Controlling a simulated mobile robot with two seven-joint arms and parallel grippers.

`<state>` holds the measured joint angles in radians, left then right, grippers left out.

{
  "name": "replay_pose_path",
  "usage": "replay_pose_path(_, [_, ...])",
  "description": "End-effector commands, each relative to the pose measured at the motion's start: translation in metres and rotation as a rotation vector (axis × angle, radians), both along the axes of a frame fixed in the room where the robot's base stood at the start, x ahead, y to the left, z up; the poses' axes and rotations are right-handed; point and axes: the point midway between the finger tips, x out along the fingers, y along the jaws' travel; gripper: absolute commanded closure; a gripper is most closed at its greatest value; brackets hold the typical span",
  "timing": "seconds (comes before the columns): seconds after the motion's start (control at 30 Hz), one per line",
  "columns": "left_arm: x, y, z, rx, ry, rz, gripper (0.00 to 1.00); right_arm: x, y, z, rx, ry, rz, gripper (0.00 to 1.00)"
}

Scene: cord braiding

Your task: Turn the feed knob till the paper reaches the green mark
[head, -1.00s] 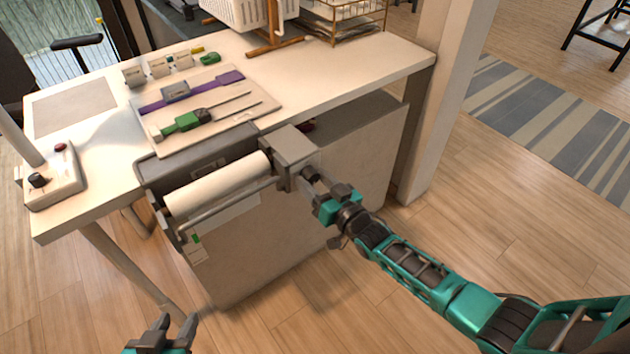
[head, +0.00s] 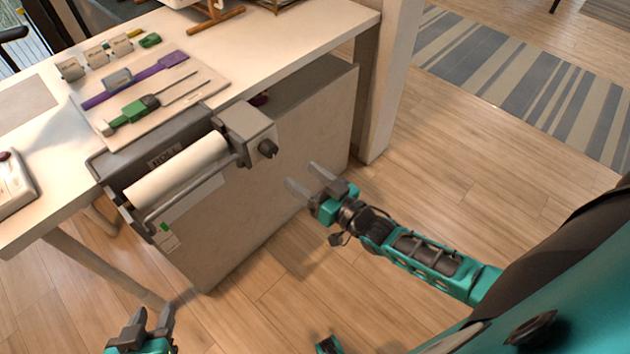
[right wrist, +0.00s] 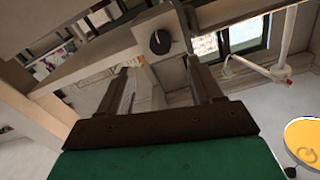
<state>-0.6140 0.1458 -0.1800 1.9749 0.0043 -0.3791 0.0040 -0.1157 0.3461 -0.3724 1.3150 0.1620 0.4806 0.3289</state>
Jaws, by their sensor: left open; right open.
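The feed knob (head: 268,149) is a small dark knob on the grey box at the right end of the paper roller; it also shows in the right wrist view (right wrist: 160,42). The white paper roll (head: 178,168) lies in the feeder, and a pale sheet (head: 199,200) hangs below it behind a bar. The green mark (head: 165,227) is on a white tag at the feeder's left end. I cannot tell exactly where the paper's edge lies against it. My right gripper (head: 302,175) is open and empty, apart from the knob, below and right of it. My left gripper (head: 153,312) is open and empty, low at the left.
The feeder hangs at the front edge of a white table (head: 300,48). On the table lie a board with a purple tool (head: 135,80) and a green tool (head: 130,112), beside several small labelled pieces. A pillar (head: 385,90) stands right of the table.

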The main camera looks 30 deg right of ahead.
Motion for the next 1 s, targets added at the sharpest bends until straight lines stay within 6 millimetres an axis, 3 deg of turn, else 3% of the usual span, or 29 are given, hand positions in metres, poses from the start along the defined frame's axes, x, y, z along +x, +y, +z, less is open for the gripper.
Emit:
replay_pose_path(0.2, [0.0,0.001,0.003,0.0,-0.006,0.002,0.57,-0.021,-0.008,0.0,0.001,0.001,-0.001,0.35])
replay_pose_path(0.77, [0.0,0.002,0.002,0.001,-0.003,0.005,0.57,-0.023,-0.009,0.0,0.0,-0.001,0.0,0.35])
replay_pose_path(0.87, [-0.001,0.002,0.003,0.002,-0.001,0.005,0.57,-0.026,-0.006,0.0,-0.004,0.011,-0.002,0.35])
replay_pose_path(1.0, [-0.001,0.002,0.011,0.002,-0.002,0.006,0.57,-0.045,0.01,0.001,-0.053,0.095,-0.016,0.35])
